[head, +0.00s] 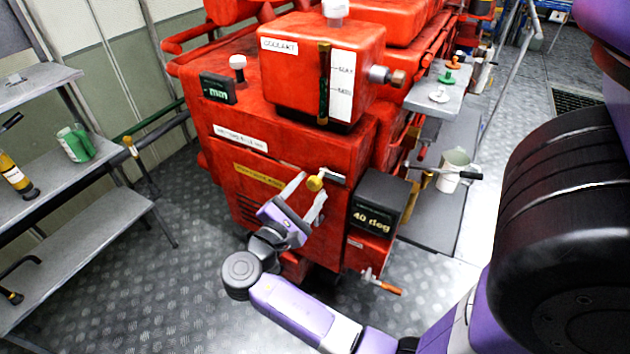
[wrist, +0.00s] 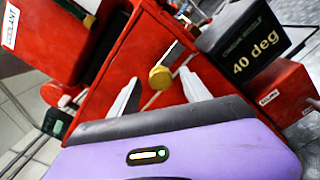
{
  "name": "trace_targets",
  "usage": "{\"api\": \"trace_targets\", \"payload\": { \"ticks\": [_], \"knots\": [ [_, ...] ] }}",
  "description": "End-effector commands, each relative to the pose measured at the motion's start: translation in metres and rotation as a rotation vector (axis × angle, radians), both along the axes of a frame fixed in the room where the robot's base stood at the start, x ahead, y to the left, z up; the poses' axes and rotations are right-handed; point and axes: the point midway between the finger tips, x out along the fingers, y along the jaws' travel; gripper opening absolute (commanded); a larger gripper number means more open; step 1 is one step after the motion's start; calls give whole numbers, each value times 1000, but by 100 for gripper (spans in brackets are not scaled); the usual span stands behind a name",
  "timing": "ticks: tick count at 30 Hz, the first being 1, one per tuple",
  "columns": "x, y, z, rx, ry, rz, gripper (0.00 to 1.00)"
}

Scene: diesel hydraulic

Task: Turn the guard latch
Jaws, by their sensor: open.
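A yellow knob with a short metal bar (head: 316,183), which looks like the guard latch, sits on the front of the red engine. The yellow knob also shows in the wrist view (wrist: 160,77), with the bar running up and to the right from it. My gripper (head: 309,190) is in front of the engine face, and its two pale fingers are spread apart. In the wrist view the knob appears between and just beyond the fingertips. I see nothing held, and I cannot tell whether a finger touches the latch.
A black box reading "40 deg" (head: 378,203) juts out right of the latch. A red coolant tank (head: 300,75) is above. An orange-handled crank (head: 385,287) is low right. Grey shelves (head: 95,225) stand left, and the metal floor (head: 190,280) there is clear.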

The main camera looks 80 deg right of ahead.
Motion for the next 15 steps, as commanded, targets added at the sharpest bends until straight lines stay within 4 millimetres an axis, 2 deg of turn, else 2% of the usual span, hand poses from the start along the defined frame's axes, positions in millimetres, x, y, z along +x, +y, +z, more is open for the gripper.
{"api": "trace_targets", "payload": {
  "ticks": [6, 15],
  "knots": [
    [-6, -26, 0, 1, 0, 0, 55],
    [-8, -34, -1, 2, -2, 2, 55]
  ]
}}
